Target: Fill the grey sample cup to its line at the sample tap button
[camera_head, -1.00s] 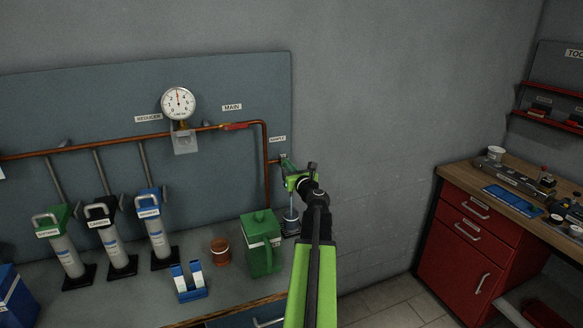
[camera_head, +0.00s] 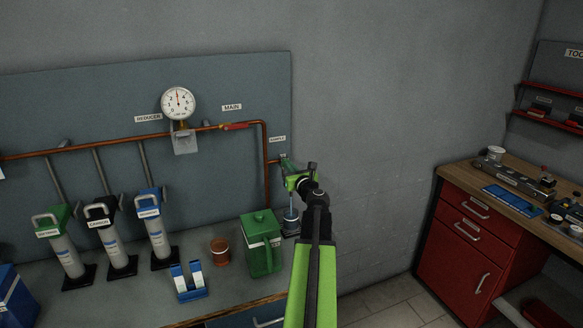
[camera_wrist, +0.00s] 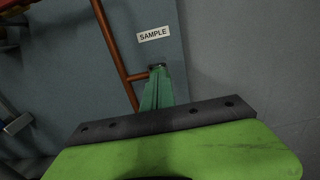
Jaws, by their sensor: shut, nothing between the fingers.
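The sample tap (camera_wrist: 157,66) is a small dark fitting on the copper pipe, under the SAMPLE label (camera_wrist: 154,34). My gripper (camera_head: 287,167) is shut and empty, with its tips at the tap. In the wrist view its narrow green fingers (camera_wrist: 158,80) reach up to the fitting and hide most of it, including the button. I cannot tell whether they touch or press it. The grey sample cup (camera_head: 290,222) stands upright below my gripper, looking bluish inside. A thin pale streak runs above it. Its line and exact level are too small to read.
A green lidded jug (camera_head: 262,250) stands just left of the cup. A brown pot (camera_head: 220,252), a blue holder (camera_head: 188,284) and several filter housings (camera_head: 112,240) are further left. A red cabinet (camera_head: 470,245) with a cluttered top stands at the right.

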